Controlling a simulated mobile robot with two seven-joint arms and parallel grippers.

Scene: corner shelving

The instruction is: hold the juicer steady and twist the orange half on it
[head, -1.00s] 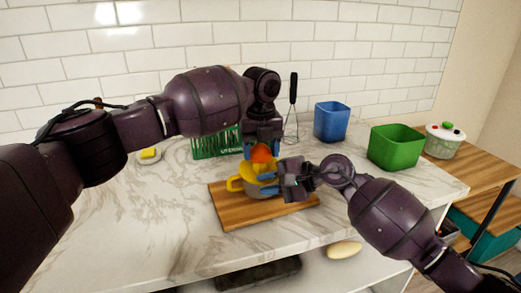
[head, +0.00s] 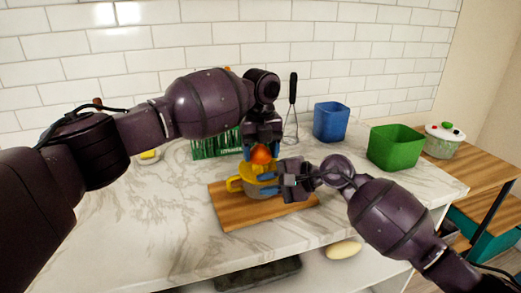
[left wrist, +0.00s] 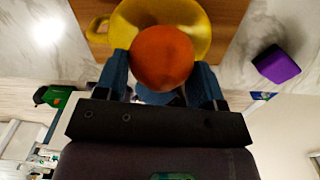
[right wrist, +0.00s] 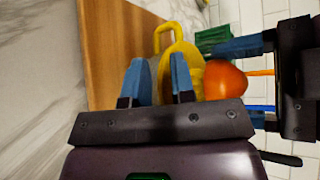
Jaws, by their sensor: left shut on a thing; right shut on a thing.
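The yellow juicer (head: 236,184) stands on a wooden board, its looped handle pointing left in the head view. An orange half (head: 261,155) sits on top of it, dome up. My left gripper (head: 262,151) points down from above and is shut on the orange half; the left wrist view shows the orange (left wrist: 162,57) between its blue fingers. My right gripper (head: 267,182) comes in from the right, low, and is shut on the juicer's body. In the right wrist view, its fingers are at the juicer (right wrist: 178,48) beside the orange. The juicer's cone is hidden under the orange.
The wooden board (head: 240,213) lies on a marble counter. A green rack (head: 208,146) and a whisk (head: 292,112) are behind. A blue bin (head: 331,121), a green bin (head: 396,148) and a lidded white pot (head: 444,140) stand right. The counter's front left is clear.

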